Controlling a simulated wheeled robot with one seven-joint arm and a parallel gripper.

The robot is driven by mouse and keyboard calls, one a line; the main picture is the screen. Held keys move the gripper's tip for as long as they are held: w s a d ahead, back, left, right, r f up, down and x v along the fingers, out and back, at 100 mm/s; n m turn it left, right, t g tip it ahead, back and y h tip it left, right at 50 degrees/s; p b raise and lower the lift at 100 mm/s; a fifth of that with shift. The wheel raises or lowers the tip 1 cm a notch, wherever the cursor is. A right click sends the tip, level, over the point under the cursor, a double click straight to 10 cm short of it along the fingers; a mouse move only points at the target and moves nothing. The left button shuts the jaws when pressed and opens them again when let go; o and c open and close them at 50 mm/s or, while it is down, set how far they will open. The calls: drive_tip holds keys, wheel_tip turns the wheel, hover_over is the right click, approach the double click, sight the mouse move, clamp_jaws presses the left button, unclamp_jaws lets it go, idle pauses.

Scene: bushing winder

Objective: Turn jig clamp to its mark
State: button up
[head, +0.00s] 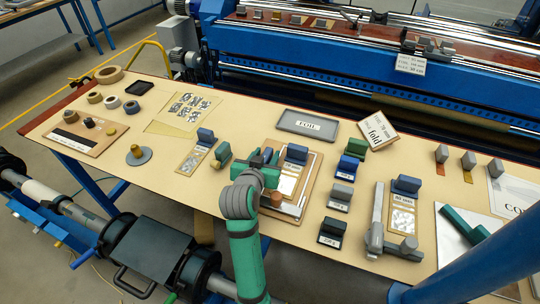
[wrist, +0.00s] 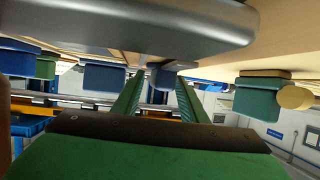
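My gripper (head: 264,158) is low over the near middle of the table, beside the board with a blue block (head: 296,153). In the wrist view its two green fingers (wrist: 159,90) stand apart. A small grey-blue block (wrist: 165,77) shows in the gap, seemingly beyond the tips; I cannot tell whether it touches them. A green block with a yellow knob (head: 221,156) stands just left of my gripper; a similar one shows in the wrist view (wrist: 258,100). A grey lever-shaped fixture (head: 376,222) lies to the right. Which part is the jig clamp, and its mark, I cannot tell.
A brown cylinder (head: 277,200) stands close to my wrist. Blocks in green (head: 357,147), blue (head: 347,166) and grey (head: 341,193) stand to the right. A grey tray (head: 306,124) lies behind. In the wrist view a large grey rounded body (wrist: 130,25) is very near the camera.

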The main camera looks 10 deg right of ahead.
drive_tip(key=v, duration=1)
drive_tip(key=shift+s+a, duration=0.1)
drive_tip(key=shift+s, duration=0.1)
drive_tip(key=shift+s+d, duration=0.1)
drive_tip(key=shift+d, duration=0.1)
drive_tip(key=shift+s+a, duration=0.1)
drive_tip(key=shift+a, duration=0.1)
